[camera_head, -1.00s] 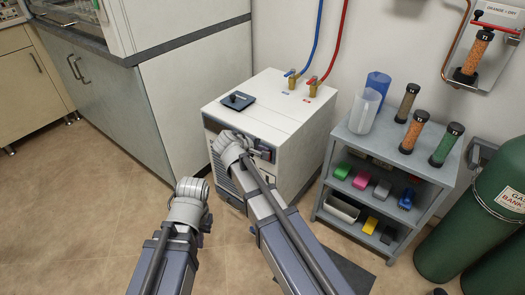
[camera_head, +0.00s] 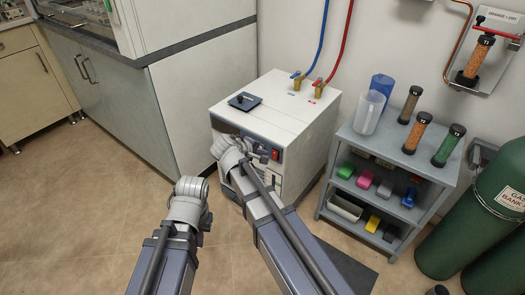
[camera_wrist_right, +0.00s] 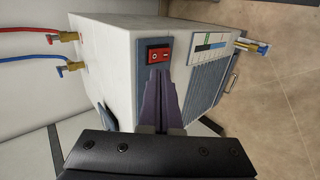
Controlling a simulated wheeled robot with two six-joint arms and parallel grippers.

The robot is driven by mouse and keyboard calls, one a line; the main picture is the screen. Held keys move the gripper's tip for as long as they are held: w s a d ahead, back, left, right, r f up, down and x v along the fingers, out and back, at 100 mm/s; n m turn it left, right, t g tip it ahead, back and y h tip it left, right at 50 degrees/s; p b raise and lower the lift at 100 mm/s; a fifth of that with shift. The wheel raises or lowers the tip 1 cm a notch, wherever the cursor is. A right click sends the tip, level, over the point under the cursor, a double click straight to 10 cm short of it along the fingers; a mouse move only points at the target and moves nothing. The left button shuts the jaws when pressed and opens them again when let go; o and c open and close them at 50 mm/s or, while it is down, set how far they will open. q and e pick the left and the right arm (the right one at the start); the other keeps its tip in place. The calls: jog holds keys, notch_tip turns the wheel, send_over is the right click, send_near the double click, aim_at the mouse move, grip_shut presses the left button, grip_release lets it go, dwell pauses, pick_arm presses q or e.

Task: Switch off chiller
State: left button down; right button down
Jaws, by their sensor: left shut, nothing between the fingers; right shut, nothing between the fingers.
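The chiller is a white box (camera_head: 290,110) with a dark front panel and louvres below it. Its red rocker switch (camera_head: 275,154) is on the front panel; the right wrist view shows the switch (camera_wrist_right: 158,55) in a black frame. My right gripper (camera_wrist_right: 160,72) is shut and empty, its tips close to the switch's near edge; contact cannot be told. In the head view my right wrist covers part of the chiller's front. My left gripper (camera_head: 206,221) is shut, low in front of the chiller, mostly hidden behind its wrist.
Blue and red hoses join brass valves (camera_head: 296,82) on the chiller's top, beside a dark square plate (camera_head: 243,101). A grey shelf (camera_head: 400,156) with columns and coloured blocks stands right. Green gas cylinders (camera_head: 497,200) stand further right. Floor at left is clear.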

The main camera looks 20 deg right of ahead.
jog(key=s+a+r+p, duration=0.3)
jog(key=r+p, duration=0.4)
jog(key=shift+a+r, duration=0.25)
jog(key=shift+a, duration=0.15)
jog(key=s+d+f+m+g+y, duration=0.1)
jog(key=s+f+m+g+y, duration=0.25)
jog(key=s, duration=0.35)
jog(key=s+d+f+m+g+y, duration=0.2)
jog(key=s+f+m+y, duration=0.2)
jog(key=s, duration=0.3)
jog(key=s+a+r+n+p, duration=0.2)
jog(key=a+r+p, duration=0.3)
jog(key=r+p, duration=0.6)
jog(key=s+a+r+n+p, duration=0.1)
jog(key=s+a+r+p, duration=0.2)
jog(key=a+r+p, duration=0.3)
notch_tip(320, 180, up, 6)
jog(key=h+p, duration=0.1)
jog(key=p, duration=0.4)
jog(key=shift+s+a+n+g+p, duration=0.3)
jog(key=shift+s+n+g, duration=0.05)
